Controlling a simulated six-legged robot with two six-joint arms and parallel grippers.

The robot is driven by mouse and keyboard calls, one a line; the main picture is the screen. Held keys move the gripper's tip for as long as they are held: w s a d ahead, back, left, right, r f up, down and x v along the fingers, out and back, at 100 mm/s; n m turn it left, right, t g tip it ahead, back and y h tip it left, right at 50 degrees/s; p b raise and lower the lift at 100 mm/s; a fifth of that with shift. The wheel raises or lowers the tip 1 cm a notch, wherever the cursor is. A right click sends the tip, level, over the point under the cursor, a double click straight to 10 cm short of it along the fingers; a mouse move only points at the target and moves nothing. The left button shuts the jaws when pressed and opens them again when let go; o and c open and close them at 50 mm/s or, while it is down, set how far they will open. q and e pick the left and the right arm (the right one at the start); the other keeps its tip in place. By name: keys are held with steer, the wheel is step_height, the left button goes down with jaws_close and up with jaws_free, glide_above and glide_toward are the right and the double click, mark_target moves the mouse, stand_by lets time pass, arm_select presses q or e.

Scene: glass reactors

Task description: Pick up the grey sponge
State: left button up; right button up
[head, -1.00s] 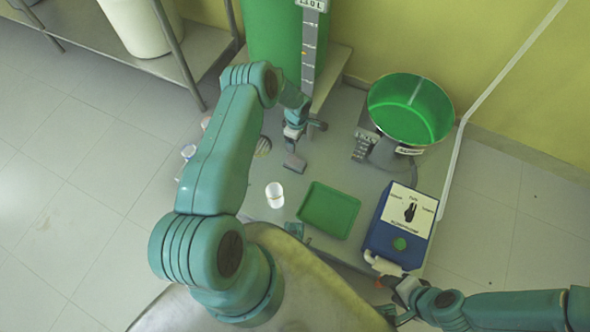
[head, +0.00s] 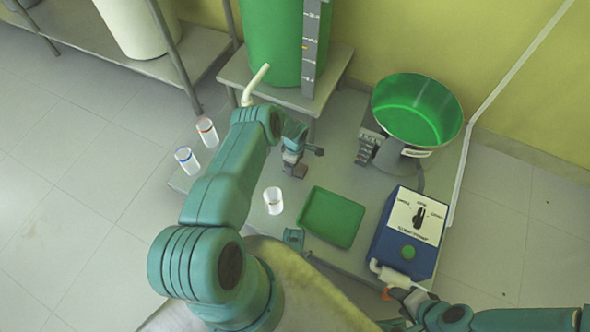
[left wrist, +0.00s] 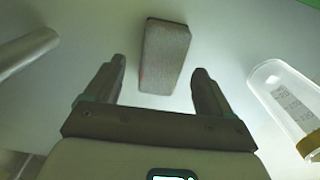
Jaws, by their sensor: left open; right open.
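The grey sponge (left wrist: 166,50) lies on the pale table surface in the left wrist view. It is a small block, seen ahead of and between my left gripper's two fingers, and no finger visibly closes on it. My left gripper (head: 295,169) is open over the table in the head view, left of the green tray. I cannot clearly tell the sponge from the gripper there. My right gripper (head: 391,294) is open at the lower right, beside the near end of the blue control box (head: 404,238).
A clear cup (head: 273,200) stands near the green tray (head: 333,217); a clear marked container (left wrist: 284,92) shows in the wrist view. Two more cups (head: 185,159) (head: 207,132) stand at the table's left edge. A green bowl device (head: 416,112) stands behind, and a green tank (head: 270,40) farther back.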

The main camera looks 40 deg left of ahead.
arm_select(q)
step_height(320, 180, down, 3)
steer(key=shift+d+f+b, duration=0.1)
steer(key=shift+f+b, duration=0.05)
steer(key=shift+b, duration=0.5)
steer(key=c, duration=1.1)
steer(key=shift+o, duration=0.2)
